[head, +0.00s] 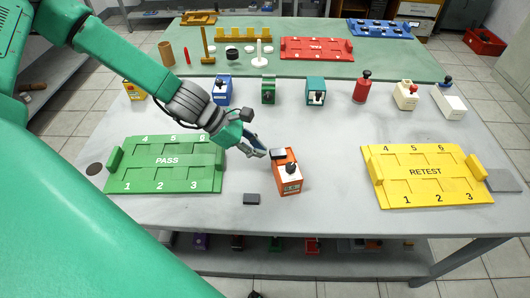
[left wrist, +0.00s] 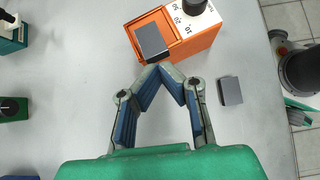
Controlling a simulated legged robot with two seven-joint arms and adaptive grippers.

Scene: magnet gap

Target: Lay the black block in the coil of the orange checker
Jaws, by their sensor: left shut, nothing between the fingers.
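The orange checker (head: 289,180) stands on the grey table, right of my left gripper (head: 264,152). It also shows at the top of the left wrist view (left wrist: 193,45), with a dark knob on its white panel. A dark block (head: 278,154) lies on the checker's open end, just beyond my fingertips (left wrist: 171,70); it also shows in the left wrist view (left wrist: 152,38). I cannot tell how deep it sits. A second dark grey block (head: 251,199) lies flat on the table in front of the checker. My left gripper is shut and empty. My right gripper is not in view.
A green PASS tray (head: 167,180) lies at the left and a yellow RETEST tray (head: 425,190) at the right. Several other checkers, such as a blue one (head: 222,91) and a teal one (head: 316,91), stand behind. The table between the checker and the yellow tray is clear.

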